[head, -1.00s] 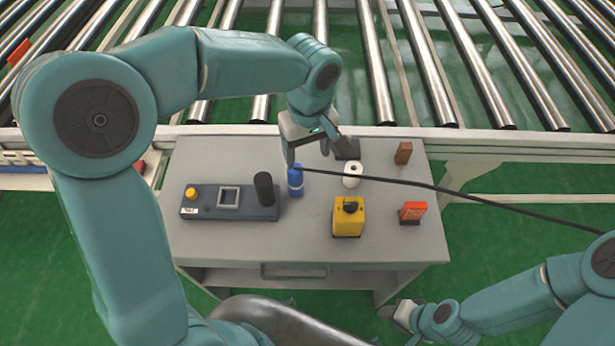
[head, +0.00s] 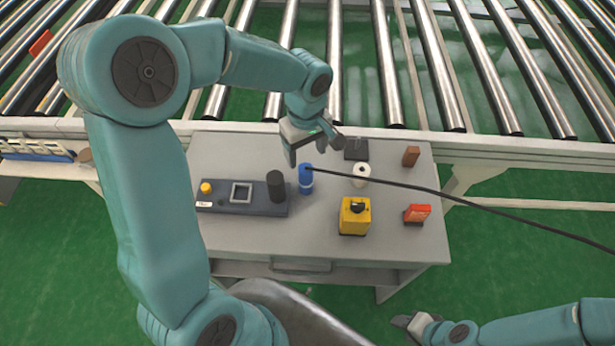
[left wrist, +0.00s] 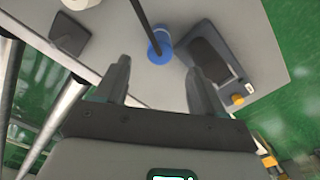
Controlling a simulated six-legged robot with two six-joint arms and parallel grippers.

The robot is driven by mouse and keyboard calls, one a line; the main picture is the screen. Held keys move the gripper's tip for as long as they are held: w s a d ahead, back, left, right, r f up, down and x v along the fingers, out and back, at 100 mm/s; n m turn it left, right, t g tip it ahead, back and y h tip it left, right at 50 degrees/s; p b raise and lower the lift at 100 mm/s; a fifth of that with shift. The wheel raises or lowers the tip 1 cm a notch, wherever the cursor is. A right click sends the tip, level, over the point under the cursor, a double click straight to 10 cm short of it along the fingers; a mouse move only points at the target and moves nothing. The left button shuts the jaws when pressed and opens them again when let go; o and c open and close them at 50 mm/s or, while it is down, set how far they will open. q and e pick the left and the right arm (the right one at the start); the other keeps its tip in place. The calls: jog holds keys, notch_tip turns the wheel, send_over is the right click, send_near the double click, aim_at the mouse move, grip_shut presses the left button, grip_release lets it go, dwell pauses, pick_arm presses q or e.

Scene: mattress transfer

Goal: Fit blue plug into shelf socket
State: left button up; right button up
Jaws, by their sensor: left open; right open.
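The blue plug (head: 306,183) stands upright on the grey table, with a black cable running from its top toward the right. It also shows in the left wrist view (left wrist: 159,51), just past and between the fingertips. My left gripper (head: 313,150) is open and empty, just beyond the plug in the head view; no contact is visible. Its two fingers show spread in the left wrist view (left wrist: 157,70). My right gripper (head: 416,325) is open at the bottom right, away from the table. I cannot identify the shelf socket for certain.
A dark-blue base (head: 240,206) with a yellow button, square frame and black cylinder stands left of the plug. A white roll (head: 361,172), yellow box (head: 355,218), orange box (head: 417,214) and brown block (head: 411,156) stand to the right. The roller conveyor (head: 390,70) lies behind.

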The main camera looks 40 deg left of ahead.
aim_at(306, 167)
pick_arm(q)
notch_tip(306, 167, down, 4)
jog(key=shift+s+a+r, duration=0.1)
jog(key=shift+s, duration=0.05)
jog(key=f, duration=0.2)
jog(key=f+p, duration=0.1)
jog(key=f, duration=0.2)
jog(key=shift+w+a+f, duration=0.1)
jog(key=shift+w+f, duration=0.1)
jog(key=shift+f, duration=0.1)
grip_shut()
jog(key=shift+r, duration=0.1)
